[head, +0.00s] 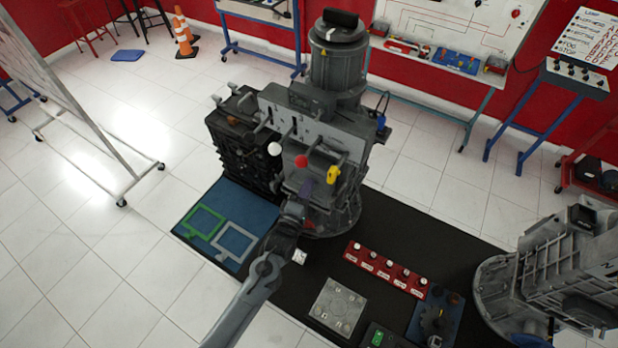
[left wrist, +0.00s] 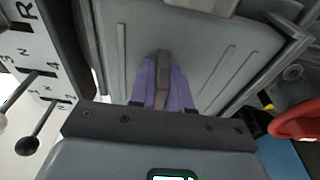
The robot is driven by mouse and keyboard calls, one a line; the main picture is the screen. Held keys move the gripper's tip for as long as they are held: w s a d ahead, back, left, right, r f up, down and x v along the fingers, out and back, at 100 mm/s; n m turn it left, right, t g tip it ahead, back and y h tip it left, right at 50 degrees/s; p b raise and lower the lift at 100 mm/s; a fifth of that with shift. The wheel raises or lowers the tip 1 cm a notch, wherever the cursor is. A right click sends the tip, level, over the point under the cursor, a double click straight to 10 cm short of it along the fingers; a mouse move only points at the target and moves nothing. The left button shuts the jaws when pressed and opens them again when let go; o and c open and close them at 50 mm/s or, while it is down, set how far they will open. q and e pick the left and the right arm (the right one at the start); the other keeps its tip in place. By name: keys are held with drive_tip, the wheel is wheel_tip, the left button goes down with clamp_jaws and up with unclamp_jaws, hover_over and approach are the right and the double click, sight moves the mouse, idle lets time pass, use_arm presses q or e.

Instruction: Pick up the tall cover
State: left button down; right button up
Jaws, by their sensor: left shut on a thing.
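The tall cover seems to be the grey ribbed panel in the left wrist view (left wrist: 215,65), with a brown upright grip (left wrist: 163,68) standing out of its middle. The purple fingers of my left gripper (left wrist: 163,92) are closed on this grip from both sides. In the head view my left gripper (head: 304,190) is at the front of the tall grey engine trainer (head: 335,75), below the red knob (head: 301,161). My arm and gripper hide much of the cover there, and I cannot tell whether it is seated or lifted. My right gripper is not in view.
White (head: 274,149) and yellow (head: 333,175) knobs are close to the gripper. A blue mat (head: 226,203), a red switch strip (head: 386,269) and a grey plate (head: 338,307) lie around the trainer. Another grey machine (head: 560,275) stands at the right. White floor is free at the left.

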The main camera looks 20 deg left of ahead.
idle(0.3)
use_arm(q)
drive_tip(key=shift+r, duration=0.2)
drive_tip(key=shift+r, duration=0.1)
